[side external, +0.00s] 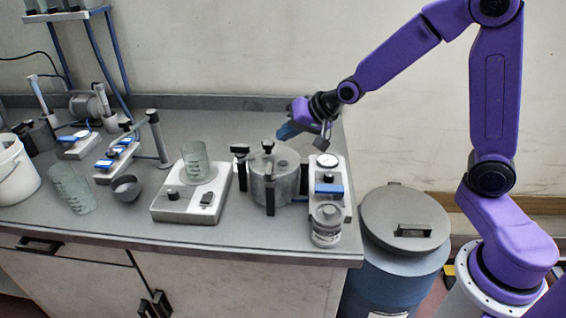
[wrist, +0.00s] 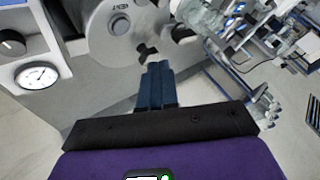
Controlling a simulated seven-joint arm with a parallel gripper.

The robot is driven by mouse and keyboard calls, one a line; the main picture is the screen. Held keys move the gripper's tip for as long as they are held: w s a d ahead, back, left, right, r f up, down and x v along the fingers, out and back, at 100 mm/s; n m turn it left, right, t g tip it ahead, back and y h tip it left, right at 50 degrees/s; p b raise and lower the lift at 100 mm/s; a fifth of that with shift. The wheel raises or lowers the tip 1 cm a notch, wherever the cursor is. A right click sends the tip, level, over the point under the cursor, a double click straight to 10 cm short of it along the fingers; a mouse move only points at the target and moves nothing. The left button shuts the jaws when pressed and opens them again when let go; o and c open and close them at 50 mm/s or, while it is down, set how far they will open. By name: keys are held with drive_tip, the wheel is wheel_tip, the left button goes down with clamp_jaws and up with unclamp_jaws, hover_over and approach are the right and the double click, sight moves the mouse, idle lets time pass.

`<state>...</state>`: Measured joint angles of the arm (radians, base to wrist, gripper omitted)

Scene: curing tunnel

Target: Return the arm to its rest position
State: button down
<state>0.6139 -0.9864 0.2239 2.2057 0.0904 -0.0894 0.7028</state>
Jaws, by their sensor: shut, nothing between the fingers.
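My gripper (side external: 281,132) is above the back of the counter, close to the round metal chamber (side external: 262,190). Its dark blue fingers point left and slightly down in the side view. In the wrist view my gripper (wrist: 157,68) shows the two fingers together with nothing between them. The chamber's grey lid (wrist: 110,38) with its central knob lies beyond the fingertips. I cannot tell the exact gap between fingers and chamber. My arm reaches over from the right in a bent pose.
A gauge unit (side external: 326,175) and a jar (side external: 325,226) stand right of the chamber. A beaker (side external: 196,160) stands on a hotplate (side external: 177,206) to the left. A lidded blue drum (side external: 390,270) stands beside the counter. The space above the drum is open.

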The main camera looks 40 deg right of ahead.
drive_tip(key=shift+r, duration=0.15)
drive_tip(key=s+a+n+g, duration=0.25)
drive_tip(key=s+n, duration=0.25)
drive_tip(key=s, duration=0.5)
drive_tip(key=s+a+n+g, duration=0.2)
drive_tip(key=s+n+g, duration=0.15)
drive_tip(key=s, duration=0.55)
drive_tip(key=s+d+n+g+h, duration=0.1)
drive_tip(key=s+d+n, duration=0.2)
drive_tip(key=s, duration=0.4)
drive_tip(key=s+d+n+g+h, duration=0.1)
drive_tip(key=s+d+n, duration=0.3)
drive_tip(key=s+n, duration=0.2)
drive_tip(key=s, duration=0.2)
drive_tip(key=shift+s+f+h, duration=0.25)
drive_tip(key=shift+s+h, duration=0.05)
drive_tip(key=shift+h, duration=0.1)
